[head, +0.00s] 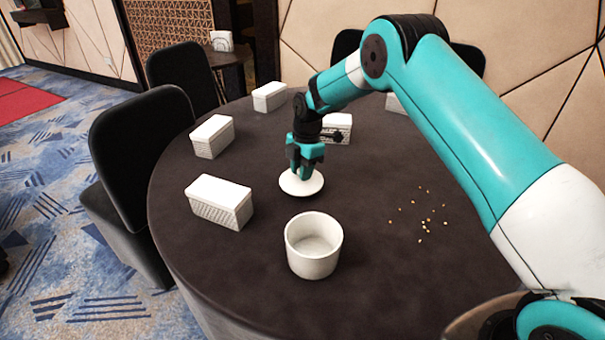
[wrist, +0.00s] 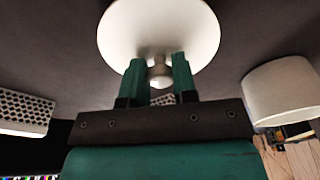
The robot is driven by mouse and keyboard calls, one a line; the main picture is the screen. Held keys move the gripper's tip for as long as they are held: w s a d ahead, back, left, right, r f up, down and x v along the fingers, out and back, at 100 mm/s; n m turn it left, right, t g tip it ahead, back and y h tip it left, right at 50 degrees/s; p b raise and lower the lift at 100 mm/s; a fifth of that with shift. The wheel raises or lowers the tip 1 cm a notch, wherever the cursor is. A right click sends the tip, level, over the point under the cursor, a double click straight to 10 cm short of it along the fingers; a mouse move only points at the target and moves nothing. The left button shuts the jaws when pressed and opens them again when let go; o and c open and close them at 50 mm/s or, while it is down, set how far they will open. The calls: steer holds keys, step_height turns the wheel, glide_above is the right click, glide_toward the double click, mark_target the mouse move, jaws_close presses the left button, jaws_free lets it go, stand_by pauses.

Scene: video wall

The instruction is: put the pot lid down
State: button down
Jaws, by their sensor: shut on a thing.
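The white round pot lid (head: 302,187) is under my gripper (head: 305,166) in the head view, at or just above the dark table. In the wrist view the lid (wrist: 160,28) fills the top middle, and my gripper's two teal fingers (wrist: 160,80) are shut on its knob. Whether the lid touches the table I cannot tell. The white pot (head: 313,246) stands upright and uncovered on the table, in front of the lid and apart from it. The pot also shows at the right of the wrist view (wrist: 284,92).
White patterned boxes stand around the round dark table (head: 380,290): one at the left (head: 219,202), one farther back (head: 212,136), others at the back. Small tan crumbs (head: 428,220) lie at the right. Black chairs (head: 140,150) stand along the left edge. Tabletop between lid and crumbs is clear.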

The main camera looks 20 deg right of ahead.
steer(key=shift+f, duration=0.9)
steer(key=c, duration=0.9)
jaws_free()
steer(key=shift+r, duration=0.1)
